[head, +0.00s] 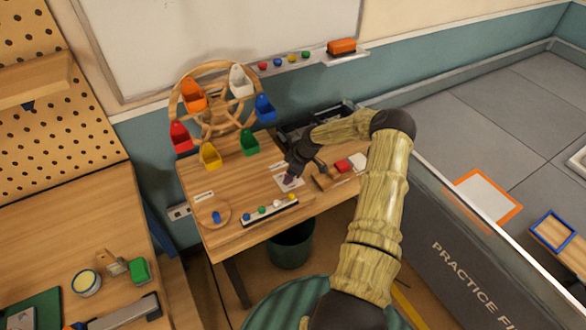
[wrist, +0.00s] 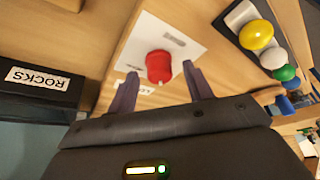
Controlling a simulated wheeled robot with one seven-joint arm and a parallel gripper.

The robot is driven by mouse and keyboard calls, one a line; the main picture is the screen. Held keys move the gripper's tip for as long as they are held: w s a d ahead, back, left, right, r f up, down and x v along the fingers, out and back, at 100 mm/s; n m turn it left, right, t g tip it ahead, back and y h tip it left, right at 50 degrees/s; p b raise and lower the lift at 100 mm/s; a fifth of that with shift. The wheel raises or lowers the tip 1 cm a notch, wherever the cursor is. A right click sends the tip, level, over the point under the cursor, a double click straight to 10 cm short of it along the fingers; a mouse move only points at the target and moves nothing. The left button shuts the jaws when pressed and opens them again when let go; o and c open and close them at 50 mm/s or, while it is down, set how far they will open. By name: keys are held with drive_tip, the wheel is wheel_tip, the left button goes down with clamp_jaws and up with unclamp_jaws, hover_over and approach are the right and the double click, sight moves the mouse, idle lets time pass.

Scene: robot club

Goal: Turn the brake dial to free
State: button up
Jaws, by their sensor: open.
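The brake dial shows as a red knob (wrist: 158,64) on a white printed plate (wrist: 150,32) in the wrist view. In the head view the plate (head: 281,182) lies on the wooden table, and my gripper covers most of the dial. My gripper (wrist: 160,71) is open, with one finger to each side of the red knob in the picture. I cannot tell whether the fingers touch it. The dial's print is too small and partly hidden to read. In the head view my gripper (head: 289,178) points down at the plate.
A Ferris wheel with coloured buckets (head: 213,112) stands behind left. A strip of coloured knobs (head: 270,210) lies in front, and a round disc with a blue peg (head: 215,217) lies left. A black bin labelled ROCKS (wrist: 38,88) is close by.

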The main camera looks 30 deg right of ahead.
drive_tip(key=b+v, duration=0.2)
drive_tip(key=v, duration=1.5)
drive_tip(key=shift+d+r+b, duration=0.15)
drive_tip(key=shift+d+b, duration=0.05)
drive_tip(key=shift+b, duration=0.15)
drive_tip(key=shift+a, duration=0.1)
drive_tip(key=s+a+r+m+g+h, duration=0.1)
drive_tip(key=s+a, duration=0.2)
drive_tip(key=a, duration=0.4)
drive_tip(key=s+a+r+m+g+h, duration=0.1)
drive_tip(key=s+a, duration=0.1)
drive_tip(key=a, duration=0.5)
drive_tip(key=s+a+r+m, duration=0.3)
drive_tip(key=s+a, duration=0.1)
drive_tip(key=s, duration=0.4)
drive_tip(key=s+a+r+m+t+h, duration=0.1)
drive_tip(key=s+a+r+m, duration=0.2)
drive_tip(key=s, duration=0.6)
drive_tip(key=shift+s+a+m+t, duration=0.3)
drive_tip(key=shift+a+m, duration=0.5)
drive_tip(key=shift+a, duration=0.25)
